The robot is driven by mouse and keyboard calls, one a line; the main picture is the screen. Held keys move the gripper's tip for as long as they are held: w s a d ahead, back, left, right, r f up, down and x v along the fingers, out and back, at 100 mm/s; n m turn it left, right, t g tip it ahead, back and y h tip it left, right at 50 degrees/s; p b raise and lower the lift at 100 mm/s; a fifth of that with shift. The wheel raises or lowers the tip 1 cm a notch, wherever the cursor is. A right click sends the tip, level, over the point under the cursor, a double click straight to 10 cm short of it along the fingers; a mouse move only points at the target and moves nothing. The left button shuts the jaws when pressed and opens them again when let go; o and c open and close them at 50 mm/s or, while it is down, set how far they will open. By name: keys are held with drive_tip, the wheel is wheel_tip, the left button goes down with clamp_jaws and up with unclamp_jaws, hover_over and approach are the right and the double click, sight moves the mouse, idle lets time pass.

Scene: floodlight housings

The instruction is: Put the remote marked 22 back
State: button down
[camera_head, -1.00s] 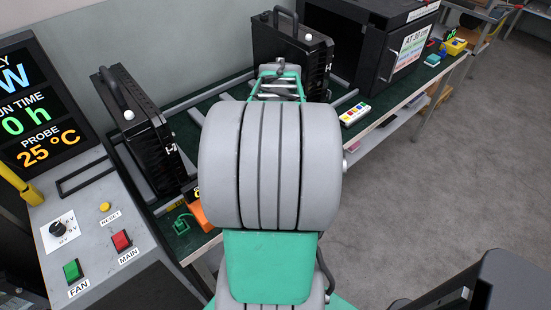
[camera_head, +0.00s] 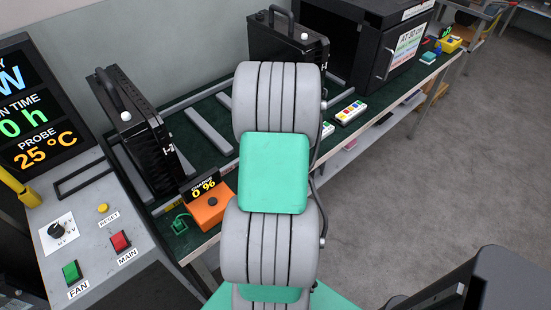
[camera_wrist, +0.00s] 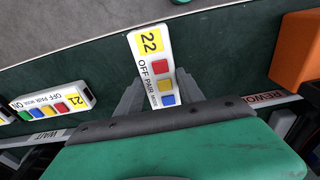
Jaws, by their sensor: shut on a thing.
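The remote marked 22 (camera_wrist: 152,62) is a white bar with a yellow number label and red, yellow and blue buttons. In the wrist view my gripper (camera_wrist: 157,82) is shut on it, with one grey finger on each side. Its numbered end sticks out past the fingers over the dark green bench top. I cannot tell whether it touches the bench. In the head view my arm hides the gripper. A small white piece (camera_head: 327,129) shows beside the arm, perhaps the held remote's end.
Remote 21 (camera_wrist: 58,107) lies on the bench, also in the head view (camera_head: 351,113). An orange charger box (camera_head: 208,208) reads 0 %. Black floodlight housings (camera_head: 140,130) (camera_head: 288,45) and a black cabinet (camera_head: 365,45) stand behind. Wait and rework labels (camera_wrist: 262,99) mark a rail.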

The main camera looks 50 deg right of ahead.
drive_tip(key=c, duration=0.7)
unclamp_jaws()
wheel_tip(320, 180, up, 12)
drive_tip(key=s, duration=0.1)
drive_tip(key=w+a+r+n, duration=0.1)
drive_tip(key=w+a, duration=0.2)
drive_tip(key=a, duration=0.5)
drive_tip(key=w+a+r+t, duration=0.1)
drive_tip(key=w+a+r, duration=0.1)
drive_tip(key=a, duration=0.7)
drive_tip(key=w+a+r+n, duration=0.1)
drive_tip(key=w+a, duration=0.2)
drive_tip(key=a, duration=0.5)
drive_tip(key=shift+n+t, duration=0.3)
drive_tip(key=shift+t, duration=0.3)
drive_tip(key=s+a, duration=0.1)
drive_tip(key=a, duration=0.3)
drive_tip(key=s+a, duration=0.1)
drive_tip(key=a, duration=0.2)
drive_tip(key=s+a, duration=0.2)
drive_tip(key=a, duration=0.2)
drive_tip(key=shift+s+a+f, duration=0.1)
drive_tip(key=shift+a+f, duration=0.15)
drive_tip(key=shift+a, duration=0.1)
drive_tip(key=shift+r+p, duration=0.55)
drive_tip(key=shift+r, duration=0.05)
